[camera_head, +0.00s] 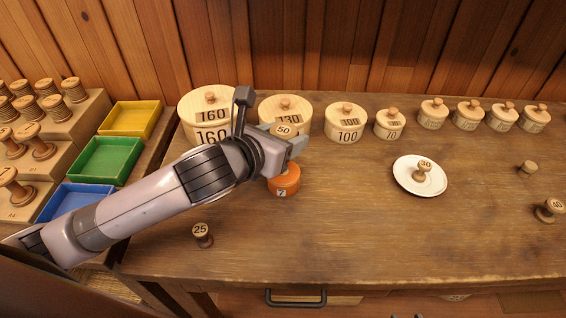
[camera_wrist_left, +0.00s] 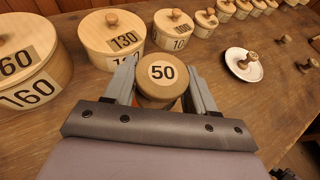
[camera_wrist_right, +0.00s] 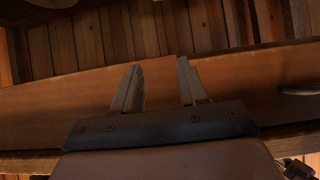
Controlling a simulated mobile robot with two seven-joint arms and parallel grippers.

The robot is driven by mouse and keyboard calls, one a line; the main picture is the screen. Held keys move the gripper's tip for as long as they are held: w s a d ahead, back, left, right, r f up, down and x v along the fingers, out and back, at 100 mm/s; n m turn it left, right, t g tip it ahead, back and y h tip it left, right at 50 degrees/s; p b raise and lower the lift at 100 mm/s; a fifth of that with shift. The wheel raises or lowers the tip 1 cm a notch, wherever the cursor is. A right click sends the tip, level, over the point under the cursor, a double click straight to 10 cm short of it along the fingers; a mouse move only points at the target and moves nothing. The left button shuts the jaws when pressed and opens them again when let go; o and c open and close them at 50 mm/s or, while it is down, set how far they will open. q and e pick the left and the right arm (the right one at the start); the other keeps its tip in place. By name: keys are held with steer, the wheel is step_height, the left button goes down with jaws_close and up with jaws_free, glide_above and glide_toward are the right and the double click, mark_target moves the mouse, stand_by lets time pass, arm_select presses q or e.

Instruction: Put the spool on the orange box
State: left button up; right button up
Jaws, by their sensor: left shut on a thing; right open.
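A wooden spool with a 50 on its top (camera_head: 284,130) is held in my left gripper (camera_head: 288,143). In the left wrist view the spool (camera_wrist_left: 161,74) sits upright between the two fingers of my left gripper (camera_wrist_left: 162,84). The orange box (camera_head: 284,184), round with a 7 on its side, stands on the table just below the gripper in the head view. The arm covers part of it, and I cannot tell whether the spool touches it. My right gripper (camera_wrist_right: 160,88) is open and empty in the right wrist view, facing the wooden desk front.
Round numbered wooden boxes (camera_head: 345,124) line the back. Spool 30 (camera_head: 421,170) stands on a white saucer (camera_head: 401,182). Spools 25 (camera_head: 202,234) and 40 (camera_head: 549,210) stand on the table. Yellow, green (camera_head: 104,158) and blue trays and a spool rack are left. The front middle is clear.

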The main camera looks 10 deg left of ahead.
arm_select(q)
steer(key=shift+f+b, duration=0.4)
steer(key=shift+f, duration=2.7)
steer(key=shift+f, duration=0.15)
steer(key=o, duration=1)
steer(key=shift+s+r, duration=0.1)
steer(key=shift+r, duration=0.15)
steer(key=v, duration=1.1)
steer(key=shift+s+a+r, duration=0.1)
steer(key=shift+s+a, duration=0.05)
steer(key=shift+s, duration=0.2)
